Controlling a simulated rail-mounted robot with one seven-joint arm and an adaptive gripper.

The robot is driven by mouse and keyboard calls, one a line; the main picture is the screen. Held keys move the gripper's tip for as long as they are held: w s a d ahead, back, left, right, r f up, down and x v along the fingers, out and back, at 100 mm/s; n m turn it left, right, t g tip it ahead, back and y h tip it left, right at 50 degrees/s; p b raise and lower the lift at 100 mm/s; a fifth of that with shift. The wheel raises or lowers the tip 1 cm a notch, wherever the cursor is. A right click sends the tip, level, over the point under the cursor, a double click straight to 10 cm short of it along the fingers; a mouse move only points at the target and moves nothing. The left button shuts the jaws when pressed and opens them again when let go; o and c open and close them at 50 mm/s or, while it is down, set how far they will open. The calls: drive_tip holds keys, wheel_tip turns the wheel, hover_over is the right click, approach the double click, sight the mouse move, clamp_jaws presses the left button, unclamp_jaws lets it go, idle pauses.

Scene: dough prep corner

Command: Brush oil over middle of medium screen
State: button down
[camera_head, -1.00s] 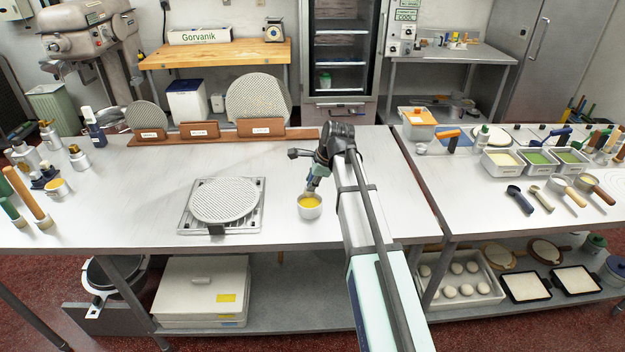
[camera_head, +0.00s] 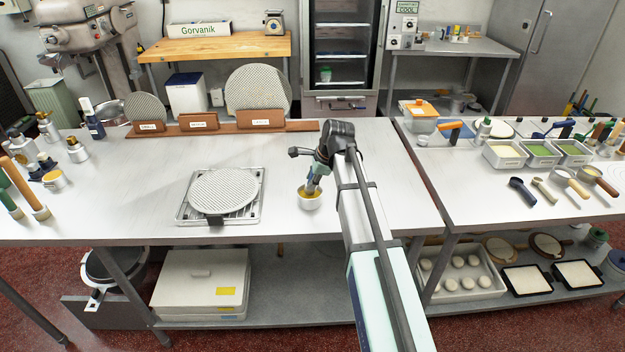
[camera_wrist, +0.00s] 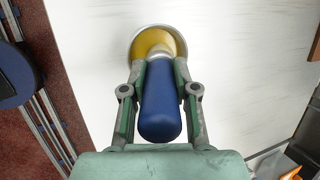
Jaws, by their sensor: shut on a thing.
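My gripper (camera_head: 318,178) is shut on a blue-handled brush (camera_wrist: 160,105), seen in the wrist view between the green fingers. The brush points down into a small bowl (camera_head: 309,204) of yellow oil (camera_wrist: 153,40); its bristle end is hidden, so I cannot tell how deep it is. The round perforated screen (camera_head: 223,190) lies flat on a square metal rack (camera_head: 184,217) on the table, left of the bowl. The middle slot (camera_head: 198,122) of the brown stand, whose label looks like medium, is empty.
A small screen (camera_head: 146,106) and a large screen (camera_head: 258,88) stand upright in the brown stand at the table's back. Bottles (camera_head: 76,149) stand at the far left. The tabletop (camera_head: 130,200) between bottles and rack is clear. A second table on the right holds containers and scoops.

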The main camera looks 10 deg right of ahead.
drive_tip(key=shift+f, duration=0.7)
idle(2.2)
drive_tip(key=shift+r+p, duration=2.6)
drive_tip(key=shift+r, duration=0.95)
